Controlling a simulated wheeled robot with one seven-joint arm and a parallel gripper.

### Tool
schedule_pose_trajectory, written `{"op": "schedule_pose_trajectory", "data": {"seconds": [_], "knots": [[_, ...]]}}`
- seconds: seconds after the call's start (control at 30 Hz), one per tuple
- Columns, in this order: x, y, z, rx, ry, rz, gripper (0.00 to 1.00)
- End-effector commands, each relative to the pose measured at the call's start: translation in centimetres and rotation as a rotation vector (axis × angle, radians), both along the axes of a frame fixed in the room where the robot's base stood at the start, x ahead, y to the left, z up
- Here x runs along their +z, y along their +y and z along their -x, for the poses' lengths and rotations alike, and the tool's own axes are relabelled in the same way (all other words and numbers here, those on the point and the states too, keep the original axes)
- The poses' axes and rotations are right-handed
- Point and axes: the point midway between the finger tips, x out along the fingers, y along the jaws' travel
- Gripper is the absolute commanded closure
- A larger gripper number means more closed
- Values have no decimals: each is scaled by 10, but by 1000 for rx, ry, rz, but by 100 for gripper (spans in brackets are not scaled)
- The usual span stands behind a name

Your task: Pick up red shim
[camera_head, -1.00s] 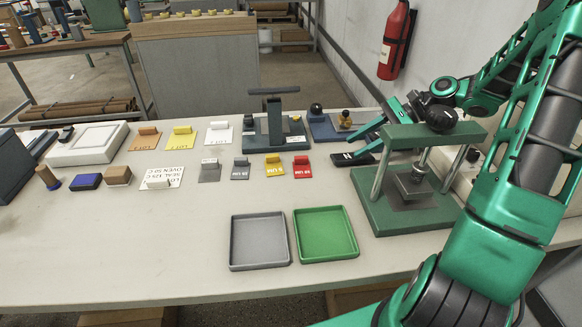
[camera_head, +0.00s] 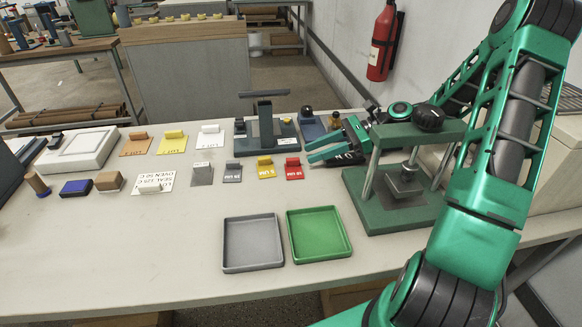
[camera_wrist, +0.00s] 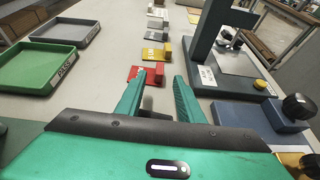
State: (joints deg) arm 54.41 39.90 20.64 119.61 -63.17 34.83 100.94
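The red shim (camera_head: 294,172) lies on the table at the right end of a row of labelled shims, with a small red block standing on it. It also shows in the wrist view (camera_wrist: 150,75), just beyond the fingertips, partly covered by the left finger. My gripper (camera_head: 308,152) is to the right of the red shim in the head view, its green fingers pointing left toward it. In the wrist view my gripper (camera_wrist: 158,80) has its two fingers spread apart with nothing held between them.
The yellow shim (camera_head: 266,171) is just left of the red one. A dark stand (camera_head: 265,148) is behind, and a green press (camera_head: 405,215) is on the right. A grey tray (camera_head: 252,267) and a green tray (camera_head: 322,257) lie in front. The table between shims and trays is clear.

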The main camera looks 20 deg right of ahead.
Motion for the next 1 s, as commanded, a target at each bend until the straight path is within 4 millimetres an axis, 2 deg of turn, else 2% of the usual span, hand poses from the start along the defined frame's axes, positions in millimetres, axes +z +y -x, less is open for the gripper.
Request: {"op": "schedule_pose_trajectory", "data": {"seconds": [0.23,0.57,0.6,0.73,1.0], "knots": [[-14,31,-7,4,1,0,66],[-17,37,-9,1,-2,1,66],[-17,37,-9,1,-2,1,70],[-17,37,-9,1,-2,1,100],[-16,37,-9,2,-1,1,100]]}}
